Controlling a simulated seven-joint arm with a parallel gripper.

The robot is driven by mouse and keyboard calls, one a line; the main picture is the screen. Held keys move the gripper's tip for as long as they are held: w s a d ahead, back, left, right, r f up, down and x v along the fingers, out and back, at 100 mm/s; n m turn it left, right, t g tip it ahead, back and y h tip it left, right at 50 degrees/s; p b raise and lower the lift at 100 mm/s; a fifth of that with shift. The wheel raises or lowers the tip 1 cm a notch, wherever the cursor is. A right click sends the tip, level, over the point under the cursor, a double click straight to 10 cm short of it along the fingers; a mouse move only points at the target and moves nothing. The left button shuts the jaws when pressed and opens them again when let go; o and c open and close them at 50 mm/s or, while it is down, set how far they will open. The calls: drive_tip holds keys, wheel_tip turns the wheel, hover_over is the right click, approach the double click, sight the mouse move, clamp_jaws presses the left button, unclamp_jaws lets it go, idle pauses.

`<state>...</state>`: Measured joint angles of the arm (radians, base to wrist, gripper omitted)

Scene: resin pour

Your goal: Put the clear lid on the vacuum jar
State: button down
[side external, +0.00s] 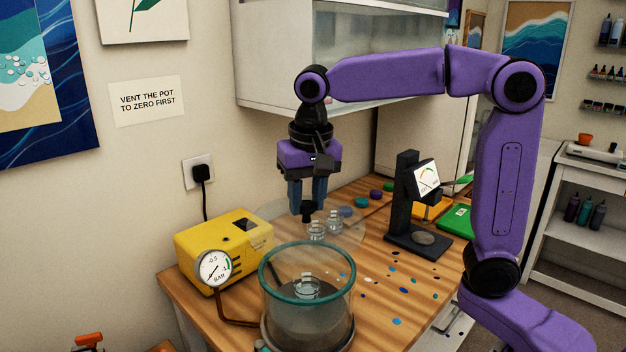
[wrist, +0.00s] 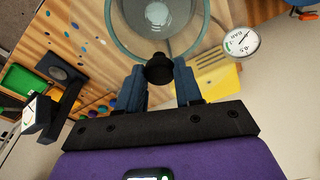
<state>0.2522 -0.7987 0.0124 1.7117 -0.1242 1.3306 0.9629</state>
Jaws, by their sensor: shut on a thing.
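My gripper (side external: 307,207) points down and is shut on the black knob (wrist: 159,68) of the clear lid (side external: 348,232). The lid is a faint see-through disc held in the air, apart from the jar. The vacuum jar (side external: 308,301) is a clear cylinder with a teal rim, open at the top, standing at the front of the bench. In the side view the lid is above and behind the jar. A small clear cup (side external: 307,287) stands inside the jar. In the wrist view the jar (wrist: 117,30) shows beyond the knob, and the lid's edge is hard to make out.
A yellow pump (side external: 222,248) with a round gauge (side external: 214,268) stands left of the jar. Clear cups (side external: 335,222) show behind the lid. A black stand with a dial (side external: 405,190) is to the right. Coloured chips lie on the wooden bench (side external: 385,275).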

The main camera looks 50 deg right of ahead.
sight(307, 236)
drive_tip(key=shift+f, duration=4)
drive_tip(key=shift+f, duration=0.55)
drive_tip(key=c, duration=0.7)
unclamp_jaws()
drive_tip(key=shift+o, duration=0.2)
drive_tip(key=shift+r, duration=4)
drive_tip(key=s+d+f+n, duration=0.2)
drive_tip(key=s+f+n, duration=0.2)
drive_tip(key=s, duration=0.4)
drive_tip(key=s+d+f+n+g, duration=0.1)
drive_tip(key=s+d+f+n, duration=0.1)
drive_tip(key=s+f+n, duration=0.2)
drive_tip(key=s+d+f+n+y, duration=0.1)
drive_tip(key=s+f+n, duration=0.2)
drive_tip(key=s+n, duration=0.6)
drive_tip(key=s, duration=0.4)
drive_tip(key=shift+d+f, duration=0.4)
